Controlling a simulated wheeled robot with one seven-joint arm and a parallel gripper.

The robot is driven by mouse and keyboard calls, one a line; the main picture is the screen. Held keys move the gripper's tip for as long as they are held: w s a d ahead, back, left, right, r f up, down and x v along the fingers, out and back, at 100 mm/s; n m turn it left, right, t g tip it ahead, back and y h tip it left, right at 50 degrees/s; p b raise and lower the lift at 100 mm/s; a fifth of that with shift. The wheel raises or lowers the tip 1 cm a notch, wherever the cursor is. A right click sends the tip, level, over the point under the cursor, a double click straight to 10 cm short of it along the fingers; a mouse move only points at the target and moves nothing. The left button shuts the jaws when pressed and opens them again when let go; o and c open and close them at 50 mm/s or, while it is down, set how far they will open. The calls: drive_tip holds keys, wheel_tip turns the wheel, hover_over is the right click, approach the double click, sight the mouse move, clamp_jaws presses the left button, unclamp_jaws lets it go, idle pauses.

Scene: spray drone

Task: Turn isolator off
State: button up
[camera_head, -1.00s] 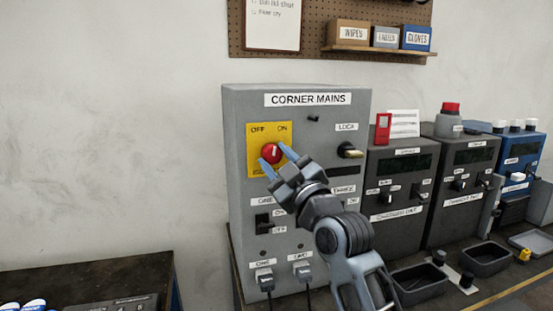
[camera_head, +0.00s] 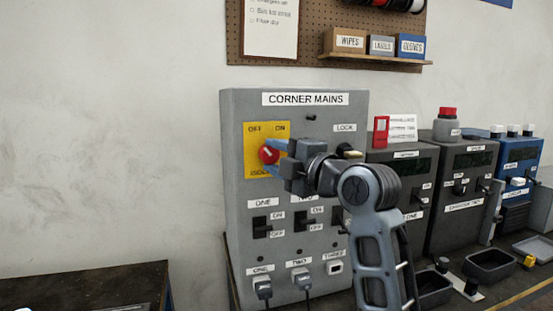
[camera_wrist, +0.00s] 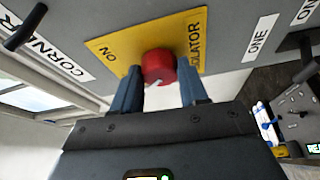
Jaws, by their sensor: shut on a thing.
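The red round isolator knob (camera_head: 267,154) sits on a yellow plate (camera_head: 254,166) marked OFF at left and ON at right, on the grey CORNER MAINS panel (camera_head: 238,230). Its white mark appears to lean up and left, toward the OFF side. My gripper (camera_head: 276,157) reaches in from the right, its blue fingers on the knob. In the wrist view, the red knob (camera_wrist: 158,66) is between the two fingertips of my gripper (camera_wrist: 158,90), and the fingers are shut on it. My gripper hides the right part of the yellow plate.
A LOCK key switch (camera_head: 349,153) sits right of my gripper. Black toggle switches (camera_head: 260,227) and plugged-in cables (camera_head: 263,286) are below. Grey charger units (camera_head: 460,190) stand to the right. The wall left of the panel is clear.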

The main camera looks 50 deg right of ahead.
drive_tip(key=shift+n, duration=0.6)
drive_tip(key=o, duration=1.1)
drive_tip(key=shift+c, duration=0.2)
drive_tip(key=p+v, duration=0.6)
drive_tip(key=v, duration=0.1)
drive_tip(key=shift+s+r+p, duration=0.2)
drive_tip(key=shift+s+p, duration=0.15)
drive_tip(key=shift+a+f, duration=0.1)
